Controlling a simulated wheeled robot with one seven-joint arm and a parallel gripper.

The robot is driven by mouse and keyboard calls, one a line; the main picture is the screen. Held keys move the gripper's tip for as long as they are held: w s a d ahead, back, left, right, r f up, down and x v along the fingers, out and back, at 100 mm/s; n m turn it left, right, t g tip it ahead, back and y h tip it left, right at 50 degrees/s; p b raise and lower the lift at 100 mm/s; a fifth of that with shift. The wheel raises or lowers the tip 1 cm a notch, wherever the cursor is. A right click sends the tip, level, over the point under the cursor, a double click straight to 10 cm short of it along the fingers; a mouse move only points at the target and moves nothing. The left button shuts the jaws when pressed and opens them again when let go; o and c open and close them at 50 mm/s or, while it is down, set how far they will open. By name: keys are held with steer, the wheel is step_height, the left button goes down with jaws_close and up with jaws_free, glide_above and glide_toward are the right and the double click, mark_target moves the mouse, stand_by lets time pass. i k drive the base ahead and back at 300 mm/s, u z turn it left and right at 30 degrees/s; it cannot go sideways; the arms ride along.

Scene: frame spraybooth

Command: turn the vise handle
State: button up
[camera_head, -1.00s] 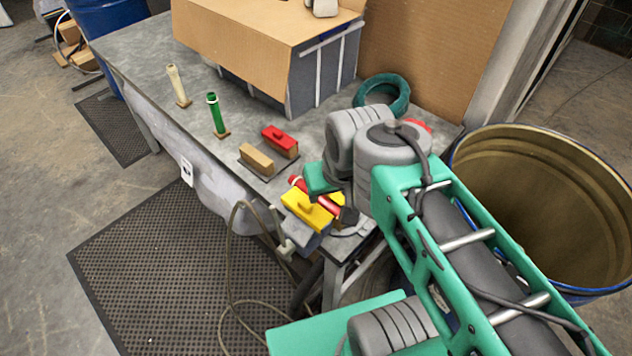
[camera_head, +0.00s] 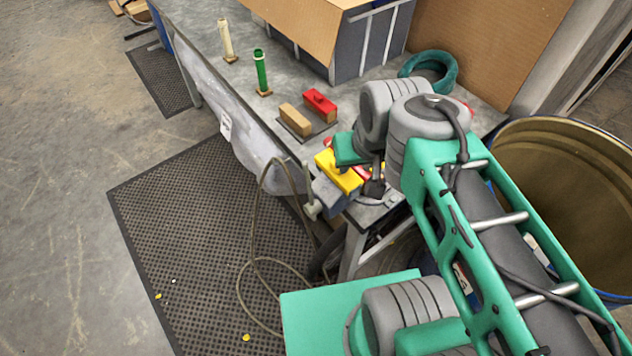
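The vise (camera_head: 328,192) is a blue-grey body at the near corner of the workbench, with a yellow block (camera_head: 340,172) on top. Its handle (camera_head: 309,190) is a thin pale grey bar on the vise's front side, hanging out over the bench edge, roughly upright in the picture. My arm reaches in from the lower right, and its grey and green wrist is over the bench just behind and right of the vise. I see no contact with the handle.
A large drum (camera_head: 570,200) stands right. A hose (camera_head: 262,215) hangs before the bench; the mat (camera_head: 190,230) is mostly clear.

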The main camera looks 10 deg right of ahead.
mark_target(314, 205)
steer(key=u, duration=0.4)
steer(key=k, duration=0.5)
steer(key=u, duration=1.35)
steer(key=i, duration=1.2)
steer(key=z, duration=0.55)
